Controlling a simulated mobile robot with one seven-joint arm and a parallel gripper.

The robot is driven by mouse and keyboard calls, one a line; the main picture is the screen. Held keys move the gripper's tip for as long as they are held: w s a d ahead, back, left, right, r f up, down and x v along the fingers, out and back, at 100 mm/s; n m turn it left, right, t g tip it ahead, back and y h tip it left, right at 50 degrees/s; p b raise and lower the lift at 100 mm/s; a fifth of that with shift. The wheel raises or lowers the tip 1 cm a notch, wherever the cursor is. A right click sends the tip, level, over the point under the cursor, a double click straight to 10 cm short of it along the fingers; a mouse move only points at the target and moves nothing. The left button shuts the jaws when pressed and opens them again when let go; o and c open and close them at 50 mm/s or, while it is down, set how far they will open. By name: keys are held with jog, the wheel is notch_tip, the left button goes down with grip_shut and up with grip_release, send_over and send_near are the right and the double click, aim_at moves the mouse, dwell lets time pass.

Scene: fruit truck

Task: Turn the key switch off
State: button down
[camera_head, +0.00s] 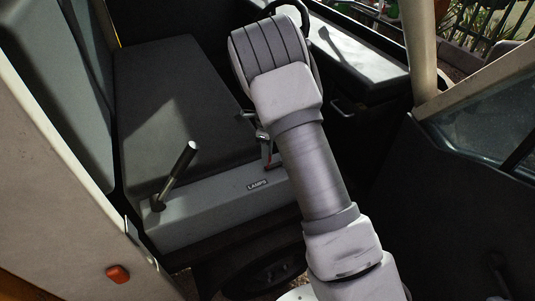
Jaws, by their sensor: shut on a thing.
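My arm crosses the view from the lower right up to the top middle and bends over the seat box. My gripper (262,136) shows only as a small part at the left edge of the arm, just above the box's front face. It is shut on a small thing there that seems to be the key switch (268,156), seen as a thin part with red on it. The arm covers most of this spot, so the key's angle cannot be told.
A dark seat cushion (175,95) lies behind the grey box (215,210), which has a "LAMPS" label (257,184). A cab pillar (420,50) and door (440,190) bound the right.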

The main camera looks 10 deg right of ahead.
jog(key=shift+w, duration=0.1)
jog(key=c, duration=0.6)
grip_release()
jog(key=shift+r, duration=0.15)
notch_tip(320, 180, up, 17)
jog(key=shift+r, duration=0.1)
